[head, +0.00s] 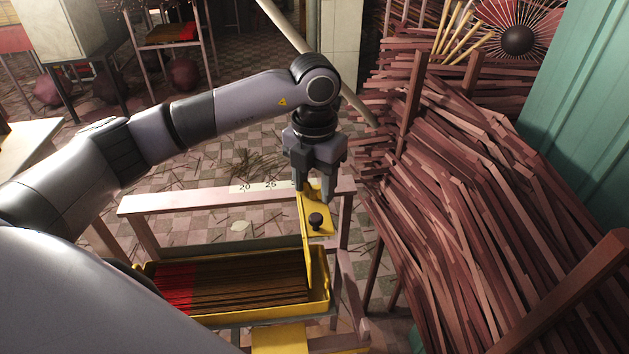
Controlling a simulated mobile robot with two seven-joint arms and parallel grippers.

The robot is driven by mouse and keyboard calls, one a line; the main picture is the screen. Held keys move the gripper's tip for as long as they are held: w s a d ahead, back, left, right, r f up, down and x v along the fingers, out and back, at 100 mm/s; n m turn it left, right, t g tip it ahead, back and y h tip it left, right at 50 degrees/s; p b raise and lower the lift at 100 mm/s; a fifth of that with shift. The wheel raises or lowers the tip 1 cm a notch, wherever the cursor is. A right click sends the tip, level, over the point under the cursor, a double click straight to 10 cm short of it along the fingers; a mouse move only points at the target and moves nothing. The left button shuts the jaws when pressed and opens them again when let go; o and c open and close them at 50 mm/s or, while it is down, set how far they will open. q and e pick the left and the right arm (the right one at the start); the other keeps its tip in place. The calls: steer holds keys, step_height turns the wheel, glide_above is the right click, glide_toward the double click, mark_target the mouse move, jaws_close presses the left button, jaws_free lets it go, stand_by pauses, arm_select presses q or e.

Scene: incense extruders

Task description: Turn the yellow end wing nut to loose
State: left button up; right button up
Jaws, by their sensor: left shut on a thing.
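My left gripper (313,194) points straight down over the right end of the wooden rail. Its fingers are shut on the yellow end wing nut, which is mostly hidden between the fingertips. Just below the fingers is the yellow end piece (325,232), with a black knob (316,220) on it. The end piece has a thin yellow upright plate (307,255) that reaches down to the yellow tray (321,304). I cannot tell how far the nut is turned. My right gripper is not in view.
The pale rail (180,201) carries a scale strip (262,187) marked 20 and 25. The tray holds dark brown sticks (250,283) with red ends. A big stack of reddish wood strips (450,190) fills the right side, close to the rail. Tiled floor lies behind.

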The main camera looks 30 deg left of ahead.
mark_target(314, 185)
arm_select(q)
steer(key=shift+r+n, duration=0.1)
steer(key=shift+n, duration=0.9)
steer(key=shift+w, duration=0.1)
steer(key=o, duration=1.1)
steer(key=shift+c, duration=0.2)
steer(key=shift+r, duration=3.55)
